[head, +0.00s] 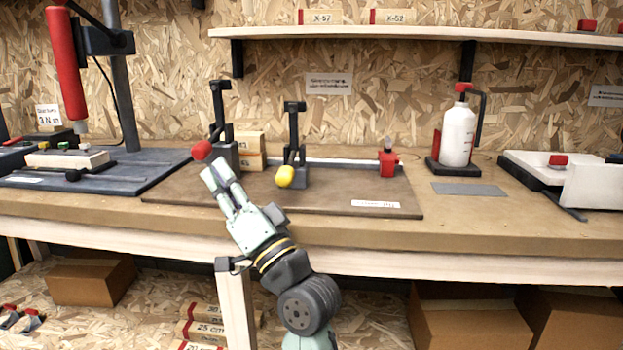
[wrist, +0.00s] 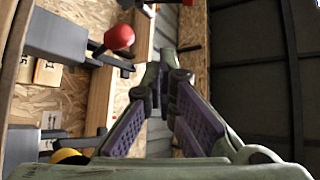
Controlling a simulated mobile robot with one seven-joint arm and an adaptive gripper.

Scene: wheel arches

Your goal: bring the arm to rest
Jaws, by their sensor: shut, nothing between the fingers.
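My gripper (head: 220,180) is in front of the workbench in the head view, with its fingers pointing up and to the left. The fingers are together and hold nothing. They also show in the wrist view (wrist: 160,85), meeting at the tips. The fingertips appear near the red ball (head: 202,150) of a dark lever stand in the head view; I cannot tell whether they touch in that view. In the wrist view the red ball (wrist: 119,37) is to the left of the fingers and apart from them.
A stand with a yellow ball (head: 285,176) and a small red item (head: 388,162) are on the brown mat (head: 330,202). A white bottle (head: 458,135) stands farther right. A red-handled tool (head: 65,65) hangs at left. A shelf (head: 400,38) runs above. The bench front has free room.

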